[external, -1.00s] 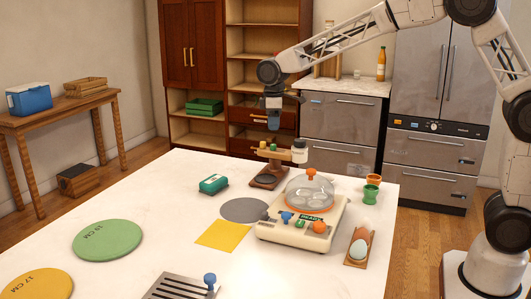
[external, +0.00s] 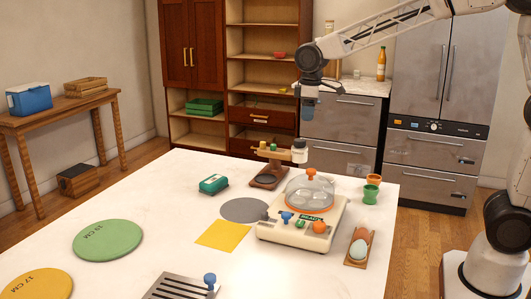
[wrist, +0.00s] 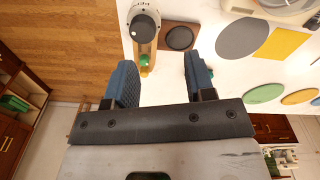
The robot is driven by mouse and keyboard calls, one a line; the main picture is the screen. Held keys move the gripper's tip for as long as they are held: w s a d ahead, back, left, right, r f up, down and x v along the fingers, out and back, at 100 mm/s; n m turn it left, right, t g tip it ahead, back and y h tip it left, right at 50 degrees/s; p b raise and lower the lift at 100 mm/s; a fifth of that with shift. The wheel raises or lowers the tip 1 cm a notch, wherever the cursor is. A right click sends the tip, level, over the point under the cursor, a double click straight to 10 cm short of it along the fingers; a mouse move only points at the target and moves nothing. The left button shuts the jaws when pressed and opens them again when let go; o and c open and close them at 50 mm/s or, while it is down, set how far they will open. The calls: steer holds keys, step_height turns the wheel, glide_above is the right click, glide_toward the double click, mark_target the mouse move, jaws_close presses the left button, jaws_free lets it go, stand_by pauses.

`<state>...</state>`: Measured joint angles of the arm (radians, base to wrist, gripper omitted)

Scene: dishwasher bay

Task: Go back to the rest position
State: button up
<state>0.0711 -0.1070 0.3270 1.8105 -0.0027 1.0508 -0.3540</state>
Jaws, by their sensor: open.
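My gripper (external: 308,108) hangs above the far edge of the white table, pointing down, and holds nothing. In the wrist view my gripper (wrist: 158,80) shows two blue pads set wide apart with a clear gap. Below it, the wooden stand with a white-and-black knob (external: 299,151) is on the table; the knob also shows in the wrist view (wrist: 144,27). The gripper is well clear of the stand.
The egg cooker (external: 301,222) with its clear lid, the egg holder (external: 359,246), green and orange cups (external: 371,188), a green box (external: 213,184) and round mats (external: 108,240) occupy the white table (external: 130,188). Shelves (external: 262,70) and a fridge (external: 440,75) stand behind.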

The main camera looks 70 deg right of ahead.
steer(key=s+a+f+m+t, duration=0.1)
steer(key=s+a, duration=0.1)
steer(key=s, duration=1.7)
steer(key=s+a+f+m+t, duration=0.1)
steer(key=s+a+f+m, duration=0.1)
steer(key=s, duration=1.7)
steer(key=shift+a, duration=0.25)
steer(key=shift+c, duration=0.5)
